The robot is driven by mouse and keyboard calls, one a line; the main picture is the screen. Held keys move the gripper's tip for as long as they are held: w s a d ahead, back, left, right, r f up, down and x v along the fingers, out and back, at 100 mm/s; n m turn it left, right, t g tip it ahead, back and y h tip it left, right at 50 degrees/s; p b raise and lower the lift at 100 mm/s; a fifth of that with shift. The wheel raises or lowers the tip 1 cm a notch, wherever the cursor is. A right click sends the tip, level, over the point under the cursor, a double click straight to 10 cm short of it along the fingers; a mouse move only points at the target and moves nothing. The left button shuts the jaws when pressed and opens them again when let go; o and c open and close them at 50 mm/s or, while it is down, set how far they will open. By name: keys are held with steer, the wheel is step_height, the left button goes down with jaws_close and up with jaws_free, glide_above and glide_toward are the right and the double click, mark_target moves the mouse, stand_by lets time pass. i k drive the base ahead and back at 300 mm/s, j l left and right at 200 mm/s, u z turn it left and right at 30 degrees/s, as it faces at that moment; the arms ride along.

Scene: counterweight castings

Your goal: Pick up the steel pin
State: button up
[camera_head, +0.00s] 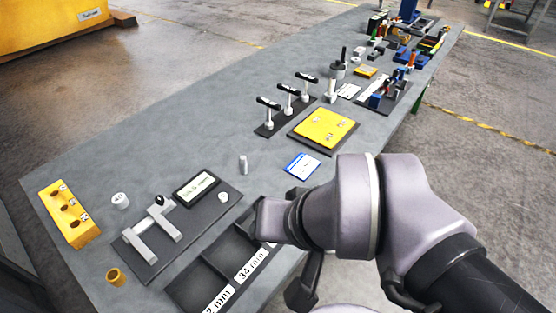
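The steel pin (243,164) is a small grey cylinder standing upright on the grey table, left of the blue-and-white card and above the measuring base. Nothing touches it. The end of my arm with my gripper (270,221) is over the near edge of the table, below and a little right of the pin and apart from it. The fingers are not clearly visible, so I cannot tell whether they are open or shut.
A dark base (150,258) carries a caliper-like gauge and a display (196,189). A labelled divided tray (196,288) lies in front. A yellow block (69,214), white cylinder (120,201) and brass bushing (115,277) stand left. Clamps (287,103) and a yellow plate (323,128) lie beyond.

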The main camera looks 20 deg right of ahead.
mark_target(242, 159)
steer(key=i+l+u, duration=0.2)
steer(key=u, duration=0.3)
steer(key=i+l+u, duration=0.1)
steer(key=l+u, duration=0.35)
